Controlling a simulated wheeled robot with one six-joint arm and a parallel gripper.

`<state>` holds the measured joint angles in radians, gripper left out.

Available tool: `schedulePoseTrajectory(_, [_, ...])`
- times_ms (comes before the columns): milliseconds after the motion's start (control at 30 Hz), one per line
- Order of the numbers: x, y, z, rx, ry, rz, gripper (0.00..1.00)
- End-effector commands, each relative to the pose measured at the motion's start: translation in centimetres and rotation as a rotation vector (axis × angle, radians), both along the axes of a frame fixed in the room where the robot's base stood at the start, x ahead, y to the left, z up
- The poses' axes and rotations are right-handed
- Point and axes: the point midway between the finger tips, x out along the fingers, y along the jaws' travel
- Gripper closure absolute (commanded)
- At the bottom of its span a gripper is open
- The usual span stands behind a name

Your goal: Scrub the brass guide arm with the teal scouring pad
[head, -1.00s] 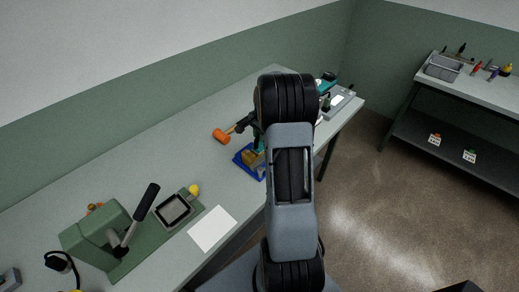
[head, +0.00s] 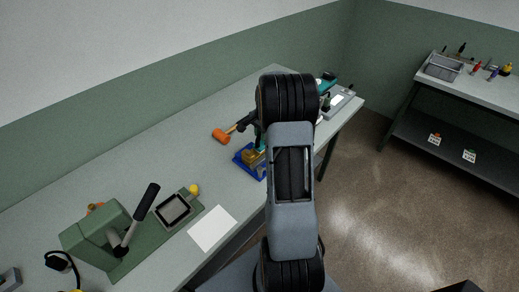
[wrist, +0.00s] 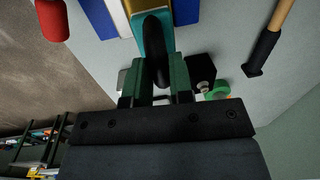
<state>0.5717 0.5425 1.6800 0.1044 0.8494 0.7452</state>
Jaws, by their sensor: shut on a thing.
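The teal scouring pad (wrist: 138,38) has a black handle and is held between the fingers of my gripper (wrist: 158,88), which is shut on it. In the head view a bit of teal (head: 261,139) shows beside my arm. The brass guide arm (head: 253,156) stands on a blue base (head: 241,158), just below the pad in that view. In the wrist view a brass-coloured part (wrist: 133,5) shows at the pad's far end, between blue edges. Whether the pad touches the brass cannot be told. My arm hides part of the base in the head view.
An orange-headed mallet (head: 221,136) lies left of the blue base. A green press (head: 105,232), a small tray (head: 172,210) and a white sheet (head: 212,229) are on the near bench. A red cylinder (wrist: 52,19) shows at the wrist view's upper left.

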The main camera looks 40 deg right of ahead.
Motion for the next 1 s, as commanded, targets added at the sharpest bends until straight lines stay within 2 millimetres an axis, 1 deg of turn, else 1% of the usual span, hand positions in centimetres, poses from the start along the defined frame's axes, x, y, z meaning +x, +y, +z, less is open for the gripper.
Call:
schedulePoseTrajectory(167, [0.0,0.0,0.1,0.000,-0.001,0.000,1.00])
schedulePoseTrajectory(267, [0.0,0.0,0.5,0.000,-0.001,0.000,1.00])
schedulePoseTrajectory(367, [0.0,0.0,1.2,-0.001,-0.001,0.000,1.00])
schedulePoseTrajectory(600, [0.1,0.0,3.8,-0.002,-0.002,0.000,1.00])
schedulePoseTrajectory(733, [0.0,0.0,4.9,-0.002,-0.002,0.000,1.00])
schedulePoseTrajectory(833, [0.0,0.0,5.2,-0.001,-0.001,0.000,1.00])
schedulePoseTrajectory(1000, [0.0,0.0,5.1,-0.001,-0.001,0.000,1.00])
